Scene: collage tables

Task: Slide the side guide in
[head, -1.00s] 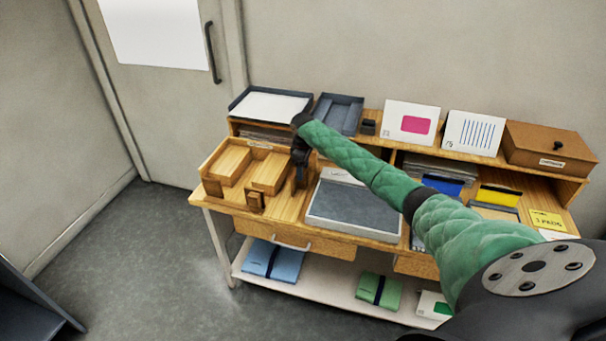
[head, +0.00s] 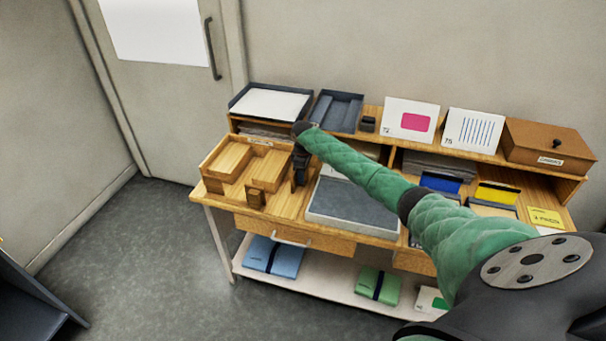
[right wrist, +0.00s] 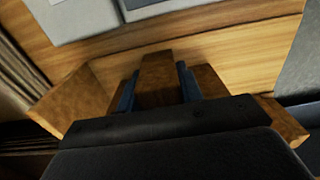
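A light wooden tray (head: 211,160) with low walls and inner boards sits at the left end of the desk. A small brown block (head: 256,198) stands at its front edge. My right gripper (head: 300,172) is low at the tray's right side, seen from behind my green-sleeved arm. In the right wrist view, the dark blue fingers (right wrist: 159,92) stand close on both sides of a brown wooden tab (right wrist: 157,72) and appear shut on it. I cannot tell which part of the side guide this tab is. My left gripper is out of view.
A grey pad (head: 352,204) lies right of the tray. Behind stands a shelf with a dark paper tray (head: 270,103), white cards (head: 410,121) and a brown box (head: 548,148). Blue (head: 273,256) and green (head: 378,286) bundles lie on the lower shelf.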

